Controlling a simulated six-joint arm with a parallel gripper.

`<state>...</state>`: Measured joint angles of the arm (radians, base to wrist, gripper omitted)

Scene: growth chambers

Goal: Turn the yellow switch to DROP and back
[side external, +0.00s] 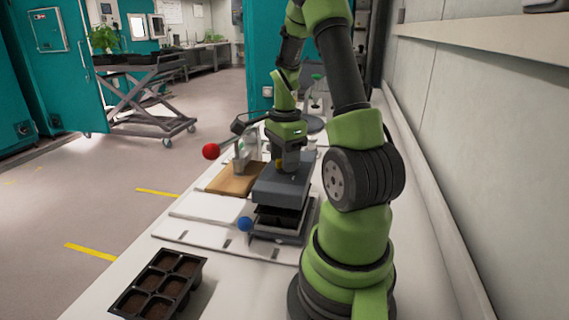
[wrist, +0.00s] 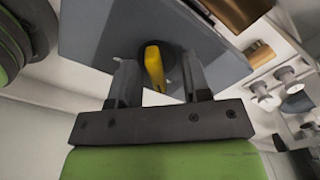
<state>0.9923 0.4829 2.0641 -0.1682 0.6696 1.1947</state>
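The yellow switch (wrist: 154,66) is an upright tab on a dark round base, on top of a blue-grey box (wrist: 95,30). In the side external view only a bit of the switch (side external: 279,164) shows beside my gripper (side external: 290,167), above the same box (side external: 278,193). In the wrist view my gripper (wrist: 160,77) is open, with one finger on each side of the switch. No DROP marking is readable.
A blue ball knob (side external: 245,224) and a red ball knob (side external: 211,151) stick out left of the box. A wooden board (side external: 232,182) and white plates (side external: 205,208) lie beside it. A black soil tray (side external: 160,284) sits at the front. A wall (side external: 480,130) bounds the right.

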